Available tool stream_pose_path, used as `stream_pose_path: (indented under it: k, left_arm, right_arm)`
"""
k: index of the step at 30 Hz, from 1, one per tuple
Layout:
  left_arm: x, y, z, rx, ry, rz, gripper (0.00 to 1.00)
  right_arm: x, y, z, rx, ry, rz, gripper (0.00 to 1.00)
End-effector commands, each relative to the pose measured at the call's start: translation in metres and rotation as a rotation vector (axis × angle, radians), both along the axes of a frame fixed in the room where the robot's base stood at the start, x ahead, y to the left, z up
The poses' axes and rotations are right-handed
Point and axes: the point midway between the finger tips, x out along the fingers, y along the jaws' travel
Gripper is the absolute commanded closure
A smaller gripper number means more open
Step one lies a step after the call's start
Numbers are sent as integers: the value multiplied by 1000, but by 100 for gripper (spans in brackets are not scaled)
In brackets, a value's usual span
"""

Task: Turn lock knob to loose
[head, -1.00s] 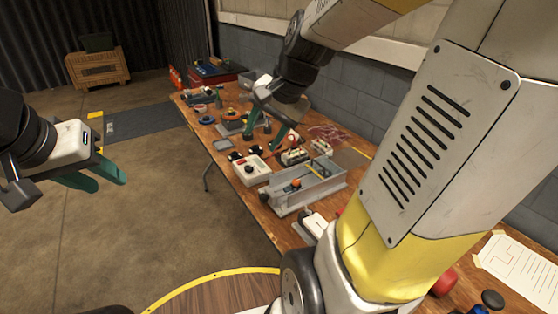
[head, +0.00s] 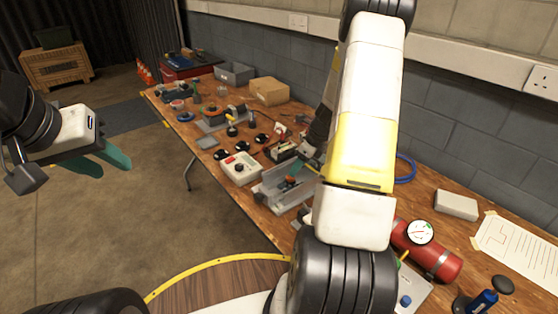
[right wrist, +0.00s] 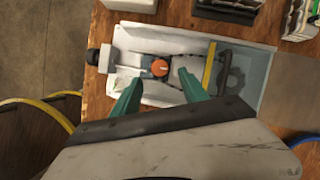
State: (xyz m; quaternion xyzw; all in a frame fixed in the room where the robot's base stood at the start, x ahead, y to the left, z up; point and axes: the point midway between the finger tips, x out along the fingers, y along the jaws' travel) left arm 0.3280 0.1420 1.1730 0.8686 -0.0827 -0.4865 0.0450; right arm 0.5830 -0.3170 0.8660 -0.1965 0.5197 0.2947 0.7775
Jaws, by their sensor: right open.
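The orange lock knob (right wrist: 160,67) sits on a dark block inside a grey metal channel (right wrist: 258,75). In the head view the knob (head: 289,180) shows in the channel (head: 272,192), partly behind my right arm. My right gripper (right wrist: 158,90) is open and empty, its two teal fingers pointing toward the channel. The knob lies ahead, between the lines of the fingers, and I see no contact. My left gripper (head: 112,163) is open and empty over the floor, left of the table.
A white box with knobs (head: 240,169) stands beside the channel. A red cylinder with a gauge (head: 432,255) lies at the right. A cardboard box (head: 269,91) and a grey bin (head: 234,73) stand at the back. A yellow bar (right wrist: 209,64) crosses the channel right of the knob.

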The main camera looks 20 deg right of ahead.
Motion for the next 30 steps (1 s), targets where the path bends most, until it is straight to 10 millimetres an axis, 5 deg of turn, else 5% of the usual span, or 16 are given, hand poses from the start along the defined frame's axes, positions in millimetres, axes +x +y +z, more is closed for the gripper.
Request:
stream_pose_path:
  k: [9, 20, 28, 30]
  left_arm:
    - [0, 0, 0, 0, 0, 0, 64]
    - [0, 0, 0, 0, 0, 0, 64]
    - [0, 0, 0, 0, 0, 0, 64]
    - [0, 0, 0, 0, 0, 0, 64]
  right_arm:
    - [13, 12, -42, 1, 1, 3, 48]
    - [15, 14, -47, 0, -1, 4, 48]
    - [15, 14, -47, 0, 0, 4, 100]
    - [15, 14, -47, 0, 0, 4, 100]
